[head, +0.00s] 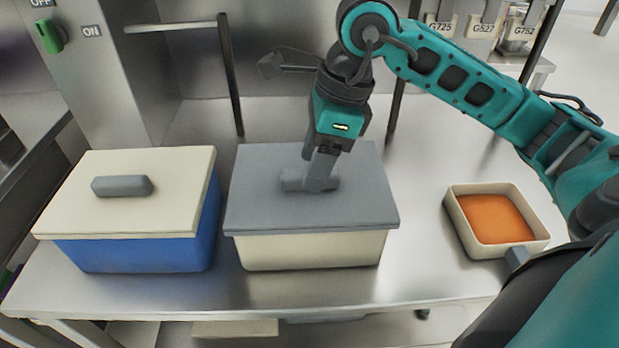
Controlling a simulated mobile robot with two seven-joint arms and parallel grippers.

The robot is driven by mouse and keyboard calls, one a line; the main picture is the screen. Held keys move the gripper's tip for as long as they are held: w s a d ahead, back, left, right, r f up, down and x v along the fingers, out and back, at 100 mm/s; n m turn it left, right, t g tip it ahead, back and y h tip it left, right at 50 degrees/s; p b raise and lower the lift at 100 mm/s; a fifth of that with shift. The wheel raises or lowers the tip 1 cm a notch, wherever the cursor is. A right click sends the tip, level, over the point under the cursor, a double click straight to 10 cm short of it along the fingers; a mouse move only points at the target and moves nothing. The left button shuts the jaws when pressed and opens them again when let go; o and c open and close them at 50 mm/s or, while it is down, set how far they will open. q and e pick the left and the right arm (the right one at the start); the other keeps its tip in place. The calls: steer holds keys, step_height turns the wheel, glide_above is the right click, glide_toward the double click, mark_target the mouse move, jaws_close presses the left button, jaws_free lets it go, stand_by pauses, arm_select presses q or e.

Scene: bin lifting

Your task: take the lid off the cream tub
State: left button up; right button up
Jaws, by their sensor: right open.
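The cream tub (312,251) stands in the middle of the steel table, with its grey lid (255,205) on top. The lid has a grey handle (291,181) at its centre. My right gripper (318,183) points down at this handle from above. It is open, with a finger beside the handle, covering part of it. I cannot tell whether it touches the handle. The lid lies flat on the tub's rim. My left gripper is out of view.
A blue tub (140,254) with a cream lid (150,215) stands to the left, close to the cream tub. A small cream tray (456,222) with orange contents (496,220) is on the right. The table (420,272) is clear between the cream tub and the tray.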

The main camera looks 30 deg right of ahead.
steer(key=shift+w+a+f, duration=0.1)
steer(key=shift+f, duration=0.5)
steer(key=shift+f+b, duration=0.2)
steer(key=shift+b, duration=0.2)
steer(key=shift+c, duration=0.3)
jaws_close()
stand_by(0.4)
